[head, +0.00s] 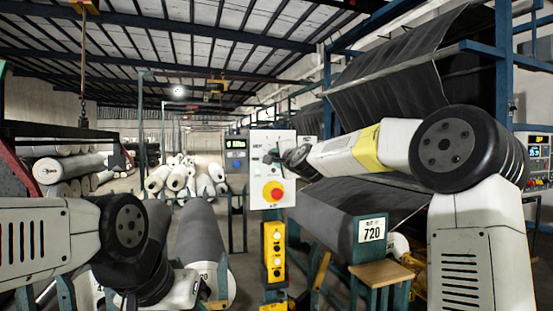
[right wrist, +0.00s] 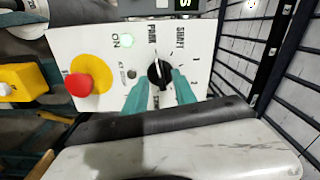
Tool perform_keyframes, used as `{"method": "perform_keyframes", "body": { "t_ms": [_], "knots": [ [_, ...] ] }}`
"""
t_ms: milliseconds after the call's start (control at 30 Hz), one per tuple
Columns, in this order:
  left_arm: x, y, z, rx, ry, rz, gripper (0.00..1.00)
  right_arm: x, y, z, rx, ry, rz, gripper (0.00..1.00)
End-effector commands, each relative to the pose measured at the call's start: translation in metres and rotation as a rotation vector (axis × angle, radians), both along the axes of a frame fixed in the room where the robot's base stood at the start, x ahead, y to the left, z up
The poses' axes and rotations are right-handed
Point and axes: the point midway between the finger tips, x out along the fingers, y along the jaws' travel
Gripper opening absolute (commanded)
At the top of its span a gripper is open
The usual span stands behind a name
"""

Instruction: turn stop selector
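My right gripper (head: 271,157) reaches to the upper part of the box from the right. In the right wrist view its two teal fingers (right wrist: 160,80) are apart, one on each side of the knob; contact is not clear. My left arm shows at the left, but its gripper is out of view.
A yellow button station (head: 274,250) is on the post below the box. A dark roll with a 720 label (head: 372,230) lies right of the post. Grey rolls (head: 203,240) lie at the left. A blue frame (head: 502,60) stands at the right.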

Motion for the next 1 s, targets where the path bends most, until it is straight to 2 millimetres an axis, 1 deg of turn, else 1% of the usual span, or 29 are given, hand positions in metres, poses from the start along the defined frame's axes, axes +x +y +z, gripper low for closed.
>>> {"method": "perform_keyframes", "body": {
  "t_ms": [33, 200, 400, 600, 900, 1000],
  "knots": [
    [0.0, 0.0, 0.0, 0.0, 0.0, 0.0, 0.36, -0.007, -0.004, 0.0, -0.002, 0.0, -0.003, 0.33],
    [0.0, 0.0, 0.0, 0.0, 0.0, 0.0, 0.36, -0.032, -0.012, 0.0, -0.004, 0.0, -0.003, 0.33],
    [0.0, 0.0, 0.0, 0.0, 0.0, 0.0, 0.36, -0.053, -0.019, 0.0, -0.002, 0.0, -0.002, 0.33],
    [0.0, 0.0, 0.0, 0.0, 0.0, 0.0, 0.36, -0.062, -0.02, -0.001, -0.001, 0.001, 0.0, 0.33],
    [0.0, 0.0, 0.0, 0.0, 0.0, 0.0, 0.36, -0.063, -0.019, -0.001, -0.002, 0.001, 0.002, 0.33],
    [0.0, 0.0, 0.0, 0.0, 0.0, 0.0, 0.36, -0.069, -0.016, -0.006, -0.045, 0.012, 0.007, 0.33]
  ]
}}
